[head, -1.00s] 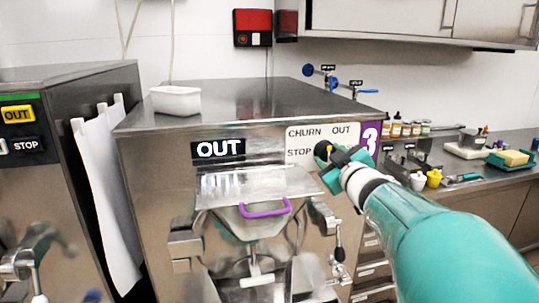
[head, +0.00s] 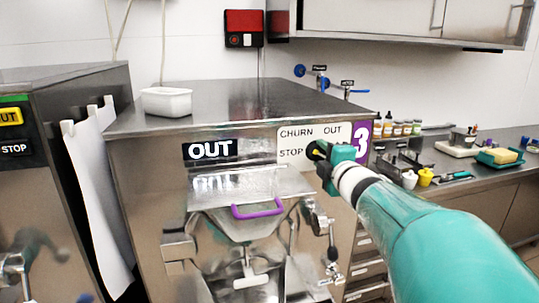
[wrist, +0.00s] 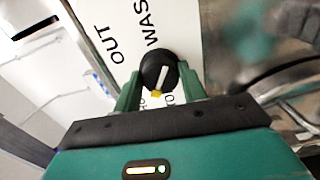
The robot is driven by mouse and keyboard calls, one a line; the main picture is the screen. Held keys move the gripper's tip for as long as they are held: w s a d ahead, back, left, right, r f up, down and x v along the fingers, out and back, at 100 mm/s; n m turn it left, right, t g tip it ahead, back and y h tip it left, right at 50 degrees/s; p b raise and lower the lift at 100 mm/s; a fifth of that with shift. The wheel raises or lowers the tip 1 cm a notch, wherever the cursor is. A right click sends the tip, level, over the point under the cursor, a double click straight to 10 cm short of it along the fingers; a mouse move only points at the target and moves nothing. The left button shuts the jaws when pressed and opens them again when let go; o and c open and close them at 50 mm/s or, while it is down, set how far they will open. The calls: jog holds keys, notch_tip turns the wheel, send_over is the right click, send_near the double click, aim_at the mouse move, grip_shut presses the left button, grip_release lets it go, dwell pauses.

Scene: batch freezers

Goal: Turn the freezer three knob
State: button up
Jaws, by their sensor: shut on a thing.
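The freezer three knob (head: 312,152) is black with a yellow tip, on a white label panel (head: 287,134) beside a purple "3" sign (head: 362,138). In the head view its yellow tip lies toward the STOP side. My gripper (head: 322,158) is at the knob and partly covers it. In the wrist view the knob (wrist: 159,66) shows a pale line ending in the yellow tip at the bottom. My gripper (wrist: 160,84) is shut on the knob, one finger on each side. OUT and WASH print shows; the lower words are partly hidden.
Below the panel is the freezer front with a purple handle (head: 258,209) and metal levers. A white tub (head: 166,101) stands on the freezer top. Another freezer (head: 70,110) stands at left. A counter (head: 470,172) with bottles and cups is at right.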

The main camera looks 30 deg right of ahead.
jog(key=n, duration=0.6)
jog(key=shift+w+r+n, duration=0.1)
jog(key=shift+r+n, duration=0.1)
jog(key=shift+n, duration=0.1)
dwell(0.4)
jog(key=o, duration=0.8)
jog(key=shift+o, duration=0.8)
jog(key=shift+w+d+f, duration=0.1)
jog(key=shift+w+f, duration=0.05)
jog(key=shift+w, duration=0.05)
jog(key=v, duration=1.4)
jog(key=shift+s, duration=0.15)
jog(key=shift+s, duration=0.1)
